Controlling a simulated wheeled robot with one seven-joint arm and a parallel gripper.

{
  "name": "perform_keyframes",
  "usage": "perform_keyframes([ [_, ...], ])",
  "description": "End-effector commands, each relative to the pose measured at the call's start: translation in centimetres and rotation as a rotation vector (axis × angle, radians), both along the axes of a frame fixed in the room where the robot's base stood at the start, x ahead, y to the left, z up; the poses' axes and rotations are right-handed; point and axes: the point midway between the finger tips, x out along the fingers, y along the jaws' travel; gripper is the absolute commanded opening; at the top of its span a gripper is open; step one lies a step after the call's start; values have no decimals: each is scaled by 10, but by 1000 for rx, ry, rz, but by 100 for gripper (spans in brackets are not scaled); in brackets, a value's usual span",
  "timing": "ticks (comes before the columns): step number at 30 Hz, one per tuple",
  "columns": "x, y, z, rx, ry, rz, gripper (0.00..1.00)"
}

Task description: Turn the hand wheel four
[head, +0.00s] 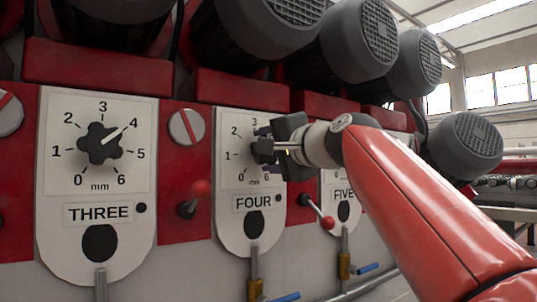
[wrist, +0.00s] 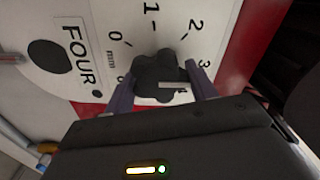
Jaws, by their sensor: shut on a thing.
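The hand wheel four is a black lobed knob (wrist: 160,76) on the white plate marked FOUR (head: 247,222), with a dial in mm around it. In the head view the knob (head: 263,151) is partly hidden by my gripper (head: 270,152). In the wrist view my gripper (wrist: 160,90) has its two fingers on opposite sides of the knob, shut on it. A pale pointer bar lies across the knob and points toward the 4 side of the dial in the wrist view.
Plate THREE (head: 98,185) with its own knob (head: 99,144) is at the left. Plate FIVE (head: 343,205) is partly behind my arm. Red-ball levers (head: 200,188) stick out between plates. Grey motors (head: 355,45) overhang above.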

Motion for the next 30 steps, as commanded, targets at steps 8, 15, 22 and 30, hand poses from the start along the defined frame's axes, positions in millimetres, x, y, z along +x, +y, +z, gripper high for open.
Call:
perform_keyframes([
  [8, 0, 1, -2, -221, -145, 2, 33],
  [15, 0, 2, -1, -405, -269, 3, 33],
  [22, -1, 2, 0, -553, -368, 4, 33],
  [30, -1, 3, 0, -665, -443, 4, 33],
])
